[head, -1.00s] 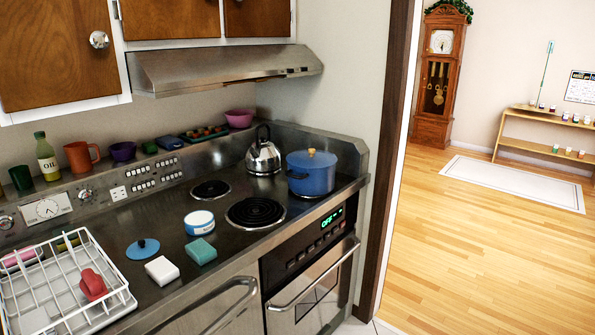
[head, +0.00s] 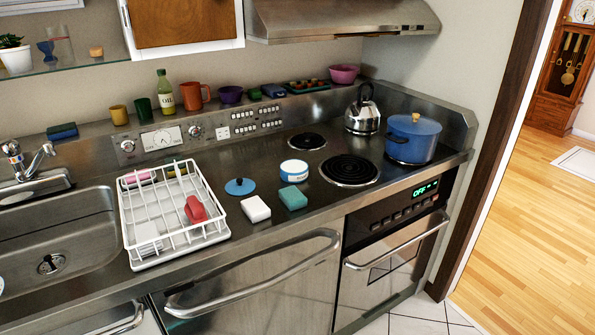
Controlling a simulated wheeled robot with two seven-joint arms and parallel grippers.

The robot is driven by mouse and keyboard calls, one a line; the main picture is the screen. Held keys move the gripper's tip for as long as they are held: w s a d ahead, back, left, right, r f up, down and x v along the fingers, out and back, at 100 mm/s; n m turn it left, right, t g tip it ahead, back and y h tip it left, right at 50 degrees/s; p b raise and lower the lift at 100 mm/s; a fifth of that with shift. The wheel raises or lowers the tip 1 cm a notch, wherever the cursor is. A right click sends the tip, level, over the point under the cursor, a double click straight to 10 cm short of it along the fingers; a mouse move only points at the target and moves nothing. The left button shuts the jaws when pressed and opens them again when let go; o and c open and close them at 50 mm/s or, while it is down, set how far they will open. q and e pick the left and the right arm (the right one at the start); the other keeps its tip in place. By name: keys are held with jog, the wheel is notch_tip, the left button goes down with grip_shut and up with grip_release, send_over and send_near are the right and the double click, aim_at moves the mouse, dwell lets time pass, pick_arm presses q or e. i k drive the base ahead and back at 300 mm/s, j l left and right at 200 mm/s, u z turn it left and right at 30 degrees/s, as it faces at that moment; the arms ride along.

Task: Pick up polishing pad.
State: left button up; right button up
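On the dark counter left of the coils lies a flat round blue disc with a small knob (head: 240,187). Beside it are a white block-shaped pad (head: 255,209) and a teal block-shaped pad (head: 293,197), lying next to each other near the front edge. I cannot tell for certain which of these is the polishing pad. All three lie uncovered on the counter. Neither of my grippers is in view.
A white wire dish rack (head: 176,247) holding a red item (head: 195,209) stands left of the disc, by the sink (head: 60,235). A white-and-blue tin (head: 294,170) stands behind the teal pad. A kettle (head: 362,112) and blue pot (head: 412,140) stand right.

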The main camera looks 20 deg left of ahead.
aim_at(254, 207)
jog(key=i+l+u, duration=0.15)
jog(key=i+u, duration=0.2)
jog(key=i+l+u, duration=0.25)
jog(key=u, duration=0.15)
jog(key=i+l+u, duration=0.35)
